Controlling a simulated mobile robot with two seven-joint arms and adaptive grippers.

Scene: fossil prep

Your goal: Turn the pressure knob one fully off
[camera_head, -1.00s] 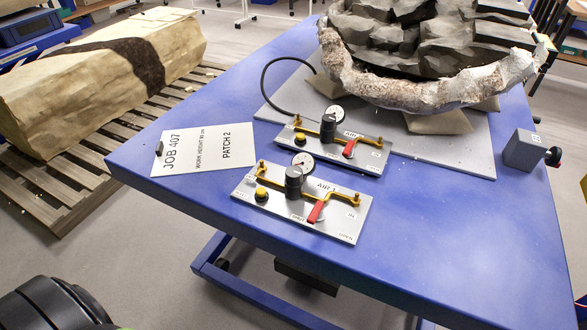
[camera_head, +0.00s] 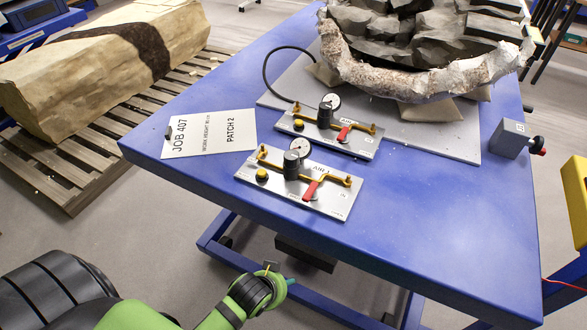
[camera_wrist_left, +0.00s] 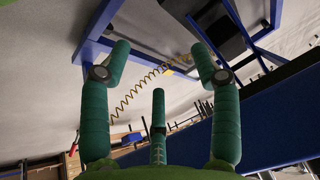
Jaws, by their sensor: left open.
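The AIR 1 panel (camera_head: 255,187) is a silver plate near the table's front edge. It carries a dark cylindrical knob (camera_head: 291,166), a round gauge (camera_head: 300,147), a yellow button (camera_head: 262,175) and a red lever (camera_head: 310,190). The dark knob stands upright; its setting cannot be read. My left gripper (camera_head: 284,282) is below and in front of the table edge, well apart from the panel. In the left wrist view its green fingers (camera_wrist_left: 160,75) are spread apart with nothing between them. My right gripper is not in view.
A second similar panel (camera_head: 362,150) lies behind the first. A white job card (camera_head: 240,133) lies to the left. A plaster-jacketed fossil block (camera_head: 385,80) fills the back, and a grey box with a dark knob (camera_head: 508,140) sits at the right edge. The blue tabletop (camera_head: 430,215) is clear at front right.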

